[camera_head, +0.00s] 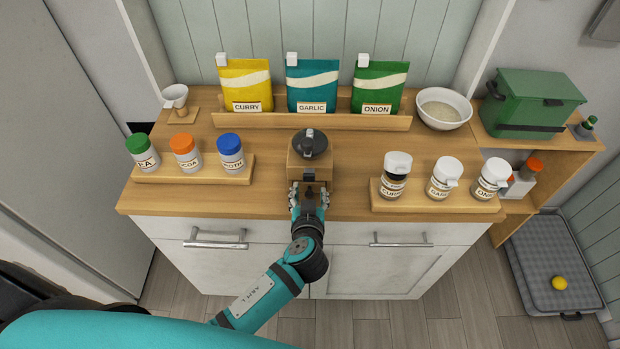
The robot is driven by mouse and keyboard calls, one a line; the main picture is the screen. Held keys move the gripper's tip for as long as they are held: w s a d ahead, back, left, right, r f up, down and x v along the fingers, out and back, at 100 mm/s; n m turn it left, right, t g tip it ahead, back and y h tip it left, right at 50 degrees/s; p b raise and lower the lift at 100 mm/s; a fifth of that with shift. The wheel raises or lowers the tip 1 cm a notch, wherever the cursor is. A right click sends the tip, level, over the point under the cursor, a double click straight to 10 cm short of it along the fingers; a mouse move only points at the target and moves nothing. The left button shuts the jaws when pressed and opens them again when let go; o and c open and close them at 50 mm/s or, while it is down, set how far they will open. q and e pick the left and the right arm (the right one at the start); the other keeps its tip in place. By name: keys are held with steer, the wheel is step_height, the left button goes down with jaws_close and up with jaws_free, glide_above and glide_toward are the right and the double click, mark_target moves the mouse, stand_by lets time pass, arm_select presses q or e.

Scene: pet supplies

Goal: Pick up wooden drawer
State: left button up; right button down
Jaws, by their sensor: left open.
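A small wooden box (299,161) with a round dark lid and a knob stands at the front middle of the wooden counter (350,198). It looks like a grinder. The wooden drawer seems to be at its front, low down, but my gripper largely covers that spot. My left gripper (309,190) is open, directly in front of the box at the counter's front edge, with its fingers to either side of the drawer area. I cannot tell whether the fingers touch it. My right gripper is out of view.
Left, a wooden rack (210,172) holds three capped jars. Right, another rack (432,202) holds three white-lidded jars. Behind, a wooden holder (350,121) carries three spice bags. A white bowl (443,108) stands back right. Cabinet handles (215,241) project below the counter.

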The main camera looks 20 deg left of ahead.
arm_select(q)
steer(key=shift+w+a+f, duration=0.1)
steer(key=shift+w+f, duration=0.05)
steer(key=shift+w, duration=0.15)
steer(key=shift+s, duration=0.15)
steer(key=c, duration=0.4)
jaws_close()
